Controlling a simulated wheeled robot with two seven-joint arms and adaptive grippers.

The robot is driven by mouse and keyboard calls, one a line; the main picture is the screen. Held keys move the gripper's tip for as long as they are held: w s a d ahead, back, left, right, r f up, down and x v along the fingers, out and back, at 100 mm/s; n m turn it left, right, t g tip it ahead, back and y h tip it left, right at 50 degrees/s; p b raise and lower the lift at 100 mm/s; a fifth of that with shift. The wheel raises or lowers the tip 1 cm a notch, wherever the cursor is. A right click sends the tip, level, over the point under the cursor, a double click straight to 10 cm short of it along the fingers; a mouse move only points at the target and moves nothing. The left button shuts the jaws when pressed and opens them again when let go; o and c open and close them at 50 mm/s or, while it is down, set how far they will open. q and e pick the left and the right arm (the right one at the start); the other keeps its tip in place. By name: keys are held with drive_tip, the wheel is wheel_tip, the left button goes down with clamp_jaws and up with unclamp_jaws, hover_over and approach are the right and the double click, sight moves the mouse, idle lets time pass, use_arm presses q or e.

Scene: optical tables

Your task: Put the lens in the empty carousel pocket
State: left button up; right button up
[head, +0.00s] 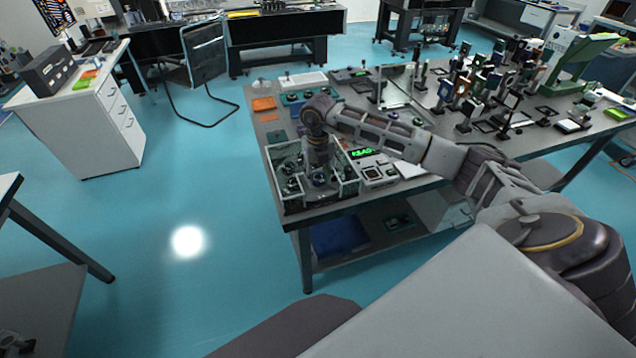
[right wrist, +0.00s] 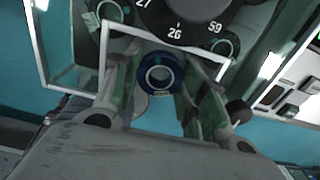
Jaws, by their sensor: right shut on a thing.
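The lens (right wrist: 160,74), a small disc in a dark blue ring, sits between the two fingers of my right gripper (right wrist: 161,84) in the right wrist view. The gripper is shut on it. The carousel (right wrist: 196,22), a black disc with white numbers such as 26 and 59, lies just beyond the lens. Round pockets (right wrist: 110,12) show beside it; I cannot tell which one is empty. In the head view my right gripper (head: 318,172) points down inside a clear-walled box (head: 346,188) at the table's near left corner. My left gripper is not in view.
The clear walls stand close around my right gripper. A device with a green display (head: 362,152) and a grey box with buttons (head: 378,174) stand right of it. Many optical mounts (head: 466,92) crowd the table's right part. An orange tray (head: 263,104) lies at the far left.

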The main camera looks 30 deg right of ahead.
sight(318, 177)
wheel_tip(318, 177, down, 2)
drive_tip(key=shift+f, duration=0.75)
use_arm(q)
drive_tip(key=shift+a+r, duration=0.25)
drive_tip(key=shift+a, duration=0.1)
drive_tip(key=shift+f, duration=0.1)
use_arm(e)
drive_tip(key=shift+f, duration=0.15)
drive_tip(key=o, duration=1)
